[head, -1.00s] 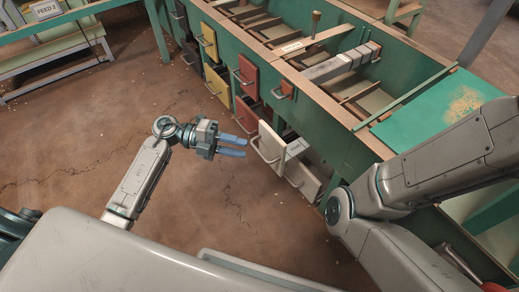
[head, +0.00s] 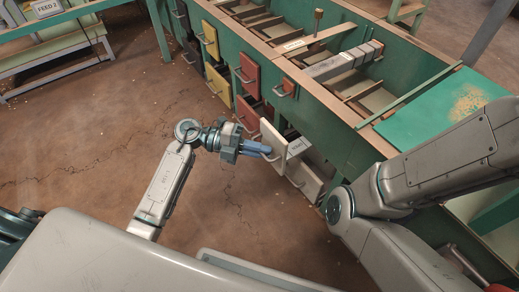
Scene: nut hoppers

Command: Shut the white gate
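A white gate panel (head: 272,139) with a bar handle stands out from the green hopper front, its edge away from the hopper wall. A second white panel (head: 305,181) with its own handle sits just below it, also standing out. My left gripper (head: 268,149) is at the upper white panel's handle, its blue fingers pointing right. The fingers overlap the handle in this view, so I cannot tell whether they touch or grip it. My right arm crosses the right side, but its gripper is out of view.
The green hopper bench (head: 345,135) runs diagonally, with yellow (head: 210,40) and red (head: 249,73) gates farther left along it. A feed table (head: 50,35) stands at the upper left. The brown floor (head: 90,130) left of my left arm is clear.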

